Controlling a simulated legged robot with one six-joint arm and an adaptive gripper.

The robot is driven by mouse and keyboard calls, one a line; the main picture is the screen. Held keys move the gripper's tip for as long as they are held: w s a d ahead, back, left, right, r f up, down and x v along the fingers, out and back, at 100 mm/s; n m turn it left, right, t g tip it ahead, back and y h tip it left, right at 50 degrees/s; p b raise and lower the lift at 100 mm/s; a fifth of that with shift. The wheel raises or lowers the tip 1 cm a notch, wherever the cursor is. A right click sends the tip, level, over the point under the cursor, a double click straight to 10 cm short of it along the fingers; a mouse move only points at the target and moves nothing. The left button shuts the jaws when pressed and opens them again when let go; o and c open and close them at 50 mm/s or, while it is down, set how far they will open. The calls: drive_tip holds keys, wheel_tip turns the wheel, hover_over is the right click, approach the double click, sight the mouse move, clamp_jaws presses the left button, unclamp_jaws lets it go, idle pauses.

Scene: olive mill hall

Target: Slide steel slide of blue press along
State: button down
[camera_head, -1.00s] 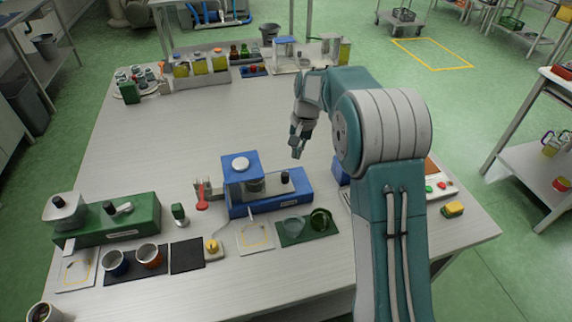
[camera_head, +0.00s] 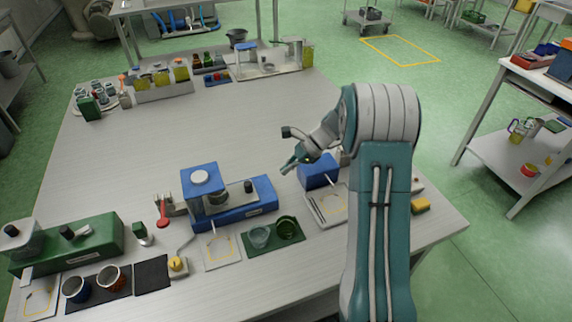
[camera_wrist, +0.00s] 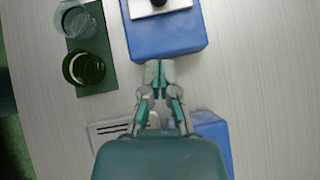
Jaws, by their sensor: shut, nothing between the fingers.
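The blue press (camera_head: 266,196) stands on the near part of the table, with a tall blue block at its left end. Its steel slide (camera_head: 236,191) lies on top of the base and carries a black knob. In the wrist view the press base (camera_wrist: 166,38) is at the top, with part of the slide (camera_wrist: 172,7) and its knob at the edge. My gripper (camera_head: 287,169) is shut and empty, beyond the right end of the press. In the wrist view its fingertips (camera_wrist: 159,66) point toward the base end; I cannot tell whether they touch it.
A blue box (camera_head: 316,174) stands right of the press, close to my gripper. A green mat (camera_head: 273,245) with a clear cup and a green cup lies in front. A green machine (camera_head: 95,240) stands at the left. The table's middle is clear.

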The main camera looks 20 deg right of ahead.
sight(248, 185)
drive_tip(key=x, duration=0.5)
drive_tip(key=a, duration=0.3)
drive_tip(key=shift+w+a+f, duration=0.15)
drive_tip(key=shift+w+f, duration=0.05)
drive_tip(key=shift+w, duration=0.05)
drive_tip(key=shift+a, duration=0.5)
drive_tip(key=a, duration=0.4)
drive_tip(key=shift+d, duration=0.1)
